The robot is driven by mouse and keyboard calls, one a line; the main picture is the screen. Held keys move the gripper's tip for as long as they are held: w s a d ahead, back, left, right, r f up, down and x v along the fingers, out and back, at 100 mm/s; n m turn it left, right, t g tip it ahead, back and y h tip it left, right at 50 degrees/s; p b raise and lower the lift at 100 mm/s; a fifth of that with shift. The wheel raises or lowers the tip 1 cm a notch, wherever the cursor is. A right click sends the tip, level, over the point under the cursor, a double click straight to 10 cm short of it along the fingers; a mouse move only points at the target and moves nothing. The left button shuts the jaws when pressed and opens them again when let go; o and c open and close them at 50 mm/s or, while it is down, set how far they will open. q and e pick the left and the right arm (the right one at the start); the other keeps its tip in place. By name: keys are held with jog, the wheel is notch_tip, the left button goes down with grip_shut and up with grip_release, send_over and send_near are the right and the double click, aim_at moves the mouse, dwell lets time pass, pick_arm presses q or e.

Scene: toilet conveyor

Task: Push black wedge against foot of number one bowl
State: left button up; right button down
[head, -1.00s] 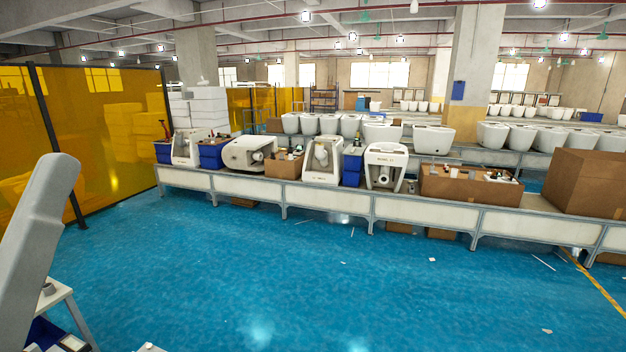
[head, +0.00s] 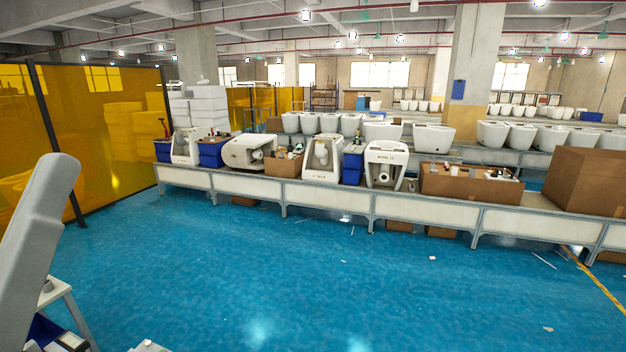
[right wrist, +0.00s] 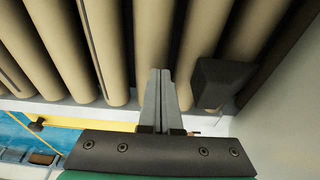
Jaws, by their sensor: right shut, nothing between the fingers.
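In the right wrist view, my right gripper (right wrist: 161,78) is shut and empty, its fingers pointing over tan conveyor rollers (right wrist: 152,35). A black wedge (right wrist: 219,82) lies on the rollers just right of the fingertips. A small strip of roller shows between fingers and wedge. A large pale smooth surface (right wrist: 290,115) fills the right side, with dark shadow between it and the wedge. It looks like a bowl, but I cannot read a number on it. In the head view, white bowls stand on the near conveyor, one near the middle (head: 322,152). My left gripper is out of view.
The near conveyor (head: 330,197) also carries blue bins (head: 352,165), cardboard boxes (head: 455,184) and small items. A large brown box (head: 590,185) stands at its right end. The blue floor (head: 300,270) in front is mostly clear. A yellow strip (right wrist: 70,122) borders the rollers.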

jog(key=shift+f+b, duration=0.35)
jog(key=shift+f, duration=0.05)
jog(key=shift+r+p, duration=0.25)
jog(key=shift+p, duration=0.05)
jog(key=shift+w+a, duration=0.25)
jog(key=shift+a, duration=0.55)
jog(key=shift+w+a, duration=0.3)
jog(key=shift+a, duration=0.5)
jog(key=shift+w+a, duration=0.25)
jog(key=shift+a, duration=0.55)
dwell(1.8)
jog(key=shift+w+a, duration=0.1)
jog(key=shift+a, duration=0.25)
jog(key=shift+d, duration=0.1)
dwell(0.3)
jog(key=shift+s+d, duration=0.3)
jog(key=shift+d, duration=0.5)
notch_tip(320, 180, up, 9)
jog(key=p, duration=0.9)
